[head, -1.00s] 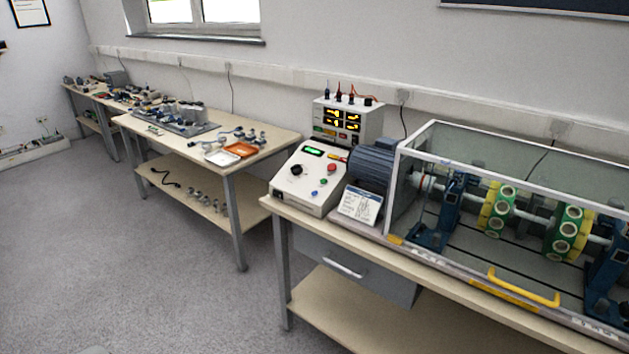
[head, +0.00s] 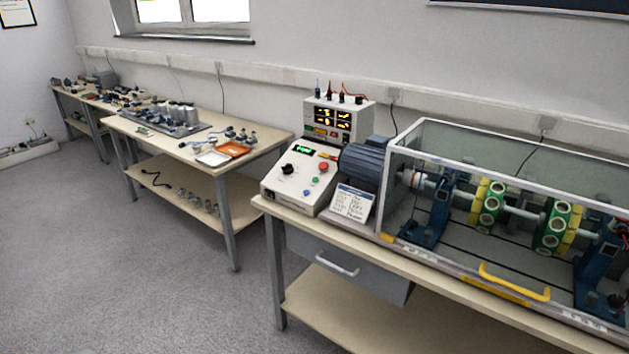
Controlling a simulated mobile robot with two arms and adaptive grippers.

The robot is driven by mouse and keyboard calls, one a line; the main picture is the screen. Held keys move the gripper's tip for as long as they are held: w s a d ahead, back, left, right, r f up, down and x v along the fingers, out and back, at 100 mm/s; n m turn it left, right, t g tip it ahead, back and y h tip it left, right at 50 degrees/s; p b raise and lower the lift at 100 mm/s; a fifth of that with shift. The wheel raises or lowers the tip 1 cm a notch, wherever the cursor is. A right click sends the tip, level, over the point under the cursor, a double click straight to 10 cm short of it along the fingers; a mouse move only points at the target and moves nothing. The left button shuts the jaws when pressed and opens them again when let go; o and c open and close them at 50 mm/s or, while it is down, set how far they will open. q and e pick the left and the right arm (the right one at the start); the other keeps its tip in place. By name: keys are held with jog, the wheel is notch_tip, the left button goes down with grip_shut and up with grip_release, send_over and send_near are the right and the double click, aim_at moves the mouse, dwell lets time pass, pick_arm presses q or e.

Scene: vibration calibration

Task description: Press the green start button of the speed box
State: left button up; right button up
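The speed box (head: 290,191) is a white sloped console at the left end of the near bench, in the head view. Its panel has a lit green display (head: 303,149), a black knob (head: 288,169), a red button (head: 323,166), a green button (head: 315,181) and a small blue button (head: 306,192). Nothing covers the panel. Neither of my grippers shows in the head view.
A blue motor (head: 364,163) and a clear-walled rotor enclosure (head: 452,150) with a yellow handle (head: 513,282) stand right of the box. A card (head: 353,201) leans in front of the motor. A meter unit (head: 338,118) stands behind. The floor (head: 150,290) at left is clear.

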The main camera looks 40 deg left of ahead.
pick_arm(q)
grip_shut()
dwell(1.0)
